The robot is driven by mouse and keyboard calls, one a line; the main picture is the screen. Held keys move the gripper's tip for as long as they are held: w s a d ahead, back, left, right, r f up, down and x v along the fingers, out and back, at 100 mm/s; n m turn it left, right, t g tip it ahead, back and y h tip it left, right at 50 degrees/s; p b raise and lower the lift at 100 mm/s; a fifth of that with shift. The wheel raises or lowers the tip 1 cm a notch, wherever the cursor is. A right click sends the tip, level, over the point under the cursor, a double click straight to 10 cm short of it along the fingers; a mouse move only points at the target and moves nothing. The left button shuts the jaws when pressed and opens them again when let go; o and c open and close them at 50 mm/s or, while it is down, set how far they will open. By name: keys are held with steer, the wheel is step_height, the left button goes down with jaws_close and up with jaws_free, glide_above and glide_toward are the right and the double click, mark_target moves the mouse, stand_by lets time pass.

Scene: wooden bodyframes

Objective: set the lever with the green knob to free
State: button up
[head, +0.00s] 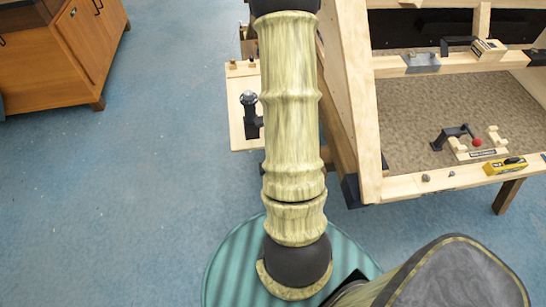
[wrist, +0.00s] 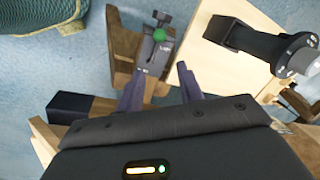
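The green knob (wrist: 159,35) shows in the upper middle of the wrist view. It sits on a grey slotted plate (wrist: 150,62) with small lettering that is too small to read surely. The plate is fixed to a wooden part. My gripper (wrist: 158,82) is open, its two dark fingers apart, with nothing between the tips. The knob lies beyond the fingertips, roughly in line with the gap. The knob and my gripper are not visible in the head view, where my arm covers the middle.
A pale wooden board (wrist: 222,70) carries a black handle with a round end (wrist: 300,60), right of the fingers; the board (head: 238,125) also shows in the head view. A wooden frame holds another lever with a red knob (head: 477,142). A cabinet (head: 60,50) stands left; floor between is clear.

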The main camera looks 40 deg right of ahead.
steer(key=w+f+b, duration=0.1)
steer(key=f+b, duration=0.1)
steer(key=f, duration=0.3)
steer(key=w+f+b, duration=0.1)
steer(key=f+b, duration=0.2)
steer(key=f, duration=0.3)
steer(key=w+f+b, duration=0.1)
steer(key=f+b, duration=0.1)
steer(key=f, duration=0.4)
steer(key=shift+w+a+b, duration=0.1)
steer(key=shift+w+b, duration=0.1)
steer(key=shift+b, duration=0.15)
steer(key=shift+c, duration=0.5)
jaws_close()
